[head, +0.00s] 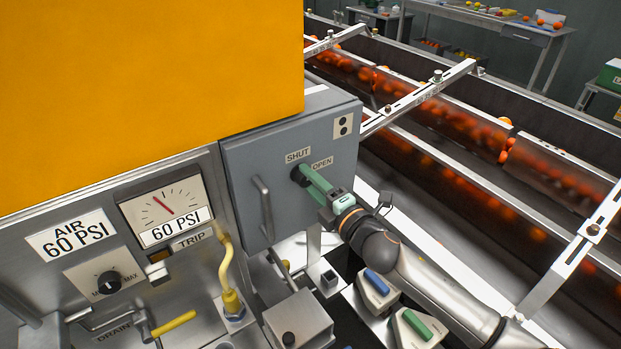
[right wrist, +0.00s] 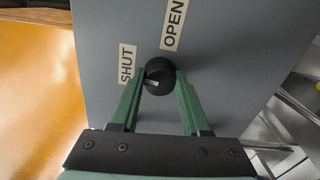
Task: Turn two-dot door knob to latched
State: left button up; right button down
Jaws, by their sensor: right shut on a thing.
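The grey door (head: 290,150) carries a plate with two black dots (head: 343,126) at its upper right. Its black knob (right wrist: 158,70) sits between my right gripper's fingertips in the right wrist view. Labels reading SHUT (head: 298,155) and OPEN (head: 322,163) flank it. In the right wrist view a white mark on the knob points to the lower left, on the side of the SHUT label (right wrist: 127,63). My right gripper (head: 303,176), with green fingers, is shut on the knob; in the head view the fingers partly hide it. My left gripper is not in view.
A vertical door handle (head: 264,210) stands left of the knob. A yellow bent pipe (head: 226,270) and a pressure gauge (head: 165,209) are further left.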

jog(key=shift+n, duration=0.7)
jog(key=shift+c, duration=1.9)
grip_release()
jog(key=v, duration=1.2)
jog(key=shift+s+b, duration=0.2)
jog(key=shift+b, duration=0.15)
jog(key=shift+d, duration=0.1)
